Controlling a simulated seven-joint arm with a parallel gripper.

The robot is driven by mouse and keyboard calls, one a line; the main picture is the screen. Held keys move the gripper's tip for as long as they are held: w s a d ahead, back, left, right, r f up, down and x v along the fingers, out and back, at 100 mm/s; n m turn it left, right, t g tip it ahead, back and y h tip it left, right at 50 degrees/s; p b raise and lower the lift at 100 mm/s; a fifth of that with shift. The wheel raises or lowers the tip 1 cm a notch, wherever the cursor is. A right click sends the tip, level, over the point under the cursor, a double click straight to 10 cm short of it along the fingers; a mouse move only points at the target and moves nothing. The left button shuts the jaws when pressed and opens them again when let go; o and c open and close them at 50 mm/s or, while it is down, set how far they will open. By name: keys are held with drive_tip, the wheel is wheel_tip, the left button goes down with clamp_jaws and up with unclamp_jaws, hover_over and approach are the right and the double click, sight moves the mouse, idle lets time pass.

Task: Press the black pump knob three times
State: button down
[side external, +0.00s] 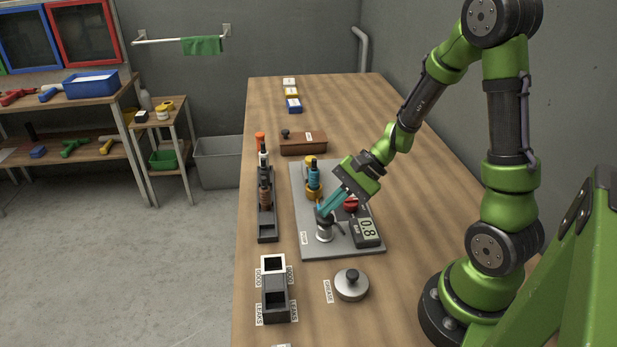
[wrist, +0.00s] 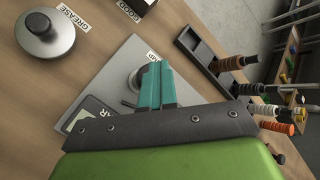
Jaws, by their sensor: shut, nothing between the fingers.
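The pump (side external: 324,232) is a small silver cylinder with a side lever, standing on the grey plate (side external: 318,250) beside a printed label. My gripper (side external: 324,208) is shut and empty, its teal fingers slanting down to the top of the pump. The black knob is hidden behind the fingertips, so I cannot tell whether they touch it or how far down it is. In the wrist view the shut fingers of my gripper (wrist: 154,68) cover part of the pump (wrist: 132,82). A dark gauge (side external: 366,231) beside the pump reads 0.8.
A silver grease tin with a black knob (side external: 351,284) stands in front of the plate. A dark two-slot box (side external: 275,300) is at front left. A rack of tools (side external: 267,226) lines the left.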

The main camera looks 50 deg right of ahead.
sight(330, 216)
drive_tip(key=shift+r, duration=1.7)
drive_tip(key=shift+r, duration=0.1)
wheel_tip(330, 216, up, 5)
drive_tip(key=shift+f, duration=0.1)
